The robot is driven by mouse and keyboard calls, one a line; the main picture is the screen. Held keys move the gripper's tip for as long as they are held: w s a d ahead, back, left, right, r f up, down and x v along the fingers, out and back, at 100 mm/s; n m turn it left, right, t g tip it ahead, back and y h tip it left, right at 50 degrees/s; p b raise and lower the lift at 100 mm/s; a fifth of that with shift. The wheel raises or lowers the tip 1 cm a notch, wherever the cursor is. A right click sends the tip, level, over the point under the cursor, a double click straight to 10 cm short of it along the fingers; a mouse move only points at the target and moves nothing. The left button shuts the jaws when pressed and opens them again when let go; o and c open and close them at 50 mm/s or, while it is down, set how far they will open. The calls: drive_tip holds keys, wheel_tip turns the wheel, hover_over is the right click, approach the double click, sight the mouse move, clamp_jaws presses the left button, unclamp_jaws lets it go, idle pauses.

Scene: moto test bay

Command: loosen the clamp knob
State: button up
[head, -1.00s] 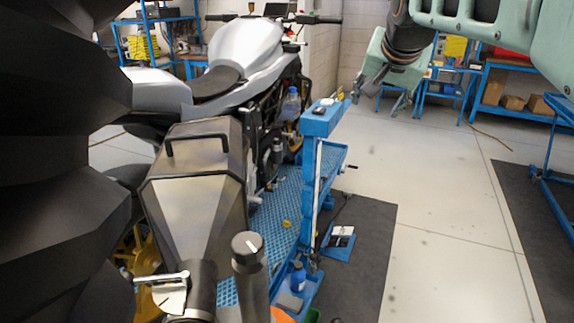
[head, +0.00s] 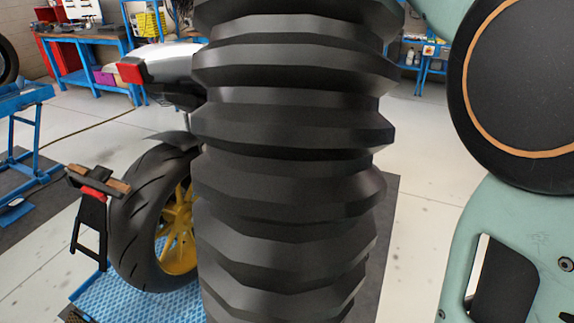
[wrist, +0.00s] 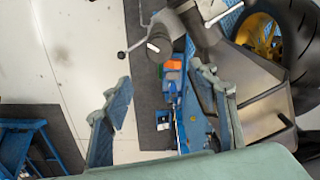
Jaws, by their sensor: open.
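In the wrist view, a dark grey cylindrical knob (wrist: 160,38) with a small white mark on its end face stands at the top centre, which looks like the clamp knob. It is beside a dark tube (wrist: 198,27). A thin lever with a ball end (wrist: 123,55) lies to its left. My gripper (wrist: 159,76) is open, its two fingers wide apart. The knob appears just beyond the gap between the fingertips, and nothing is held. I cannot tell the exact distance. In the head view, neither the knob nor my gripper shows; my black bellows fills the middle.
The motorcycle's rear wheel (head: 155,220) with its yellow rim stands left of centre in the head view, above the blue lift platform (head: 125,295). A metal box-shaped part (wrist: 265,85) is right of my gripper. A blue table frame (wrist: 25,140) is lower left. Pale floor is open at left.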

sight(305, 176)
drive_tip(key=f, duration=0.3)
drive_tip(key=f+b, duration=0.1)
drive_tip(key=f, duration=0.3)
drive_tip(key=f+b, duration=0.1)
drive_tip(key=f, duration=0.2)
drive_tip(key=shift+s+a+f, duration=0.1)
drive_tip(key=shift+s+f, duration=0.2)
drive_tip(key=shift+f, duration=0.1)
drive_tip(key=c, duration=1.2)
drive_tip(key=shift+o, duration=0.2)
